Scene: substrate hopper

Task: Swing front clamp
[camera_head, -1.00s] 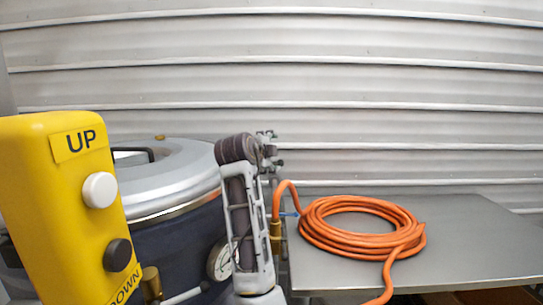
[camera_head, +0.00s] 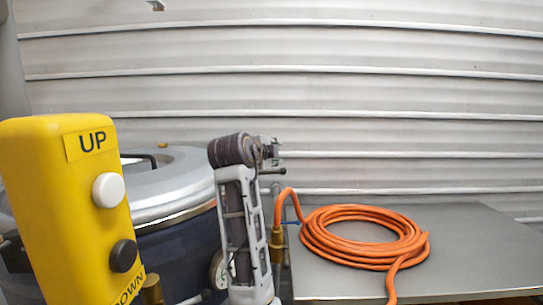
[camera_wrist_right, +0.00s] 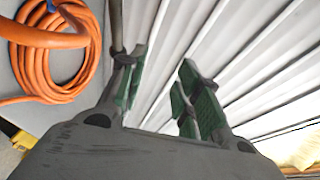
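A dark blue vessel (camera_head: 180,252) with a silver lid (camera_head: 180,185) stands at the left in the head view, partly behind a yellow pendant. A brass piece (camera_head: 152,290) shows low at its front; I cannot tell whether this is the front clamp. A small brass knob (camera_head: 163,145) sits at the lid's far edge. My left gripper is out of view.
The yellow pendant (camera_head: 70,215) blocks the near left. A coiled orange hose (camera_head: 365,235) lies on a grey metal table (camera_head: 470,245) at the right. A thin upright rod (camera_wrist_right: 117,28) stands close to my right gripper's left finger. A ribbed wall (camera_head: 330,90) is behind.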

